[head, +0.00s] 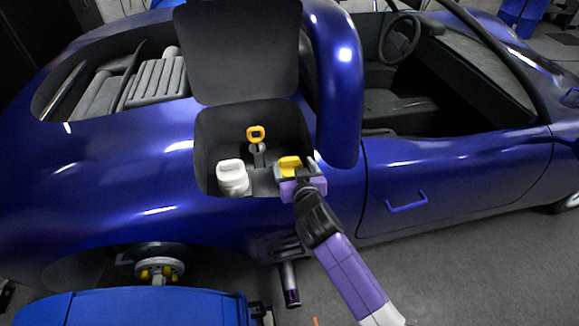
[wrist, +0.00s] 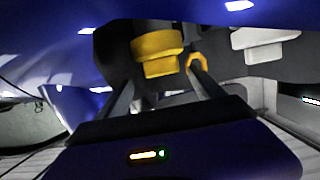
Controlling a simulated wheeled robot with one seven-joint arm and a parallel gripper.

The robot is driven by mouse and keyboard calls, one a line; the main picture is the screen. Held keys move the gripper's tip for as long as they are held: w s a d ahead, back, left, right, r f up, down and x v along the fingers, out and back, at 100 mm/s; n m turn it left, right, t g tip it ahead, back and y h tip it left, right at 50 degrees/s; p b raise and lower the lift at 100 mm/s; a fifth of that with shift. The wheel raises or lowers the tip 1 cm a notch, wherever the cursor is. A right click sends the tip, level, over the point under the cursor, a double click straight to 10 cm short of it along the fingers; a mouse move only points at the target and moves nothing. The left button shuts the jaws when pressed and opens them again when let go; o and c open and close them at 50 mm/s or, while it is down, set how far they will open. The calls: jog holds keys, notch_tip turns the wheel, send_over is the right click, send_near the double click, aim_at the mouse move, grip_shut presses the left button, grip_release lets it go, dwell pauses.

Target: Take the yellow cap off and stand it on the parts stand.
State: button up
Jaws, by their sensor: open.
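The yellow cap (head: 289,162) sits in the open dark bay in the side of the blue car. My gripper (head: 297,172) reaches into the bay's front right corner, right at the cap. In the wrist view, the cap (wrist: 158,50) shows ahead of my gripper (wrist: 162,82), roughly between the two open fingers. The fingers are apart, and I cannot tell whether either touches the cap. No parts stand can be clearly made out; a blue flat-topped unit (head: 150,308) is at the lower left of the head view.
In the bay are a white cap (head: 231,174) on the left and a yellow ring handle (head: 256,134) at the back. The raised dark lid (head: 240,50) stands behind the bay. Blue bodywork surrounds the opening. Grey floor (head: 440,270) is clear at the lower right.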

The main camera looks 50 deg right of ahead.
aim_at(289, 158)
jog(key=shift+x, duration=3.75)
jog(key=shift+w+a, duration=0.1)
jog(key=shift+a, duration=0.05)
jog(key=c, duration=1.3)
jog(key=shift+c, duration=0.9)
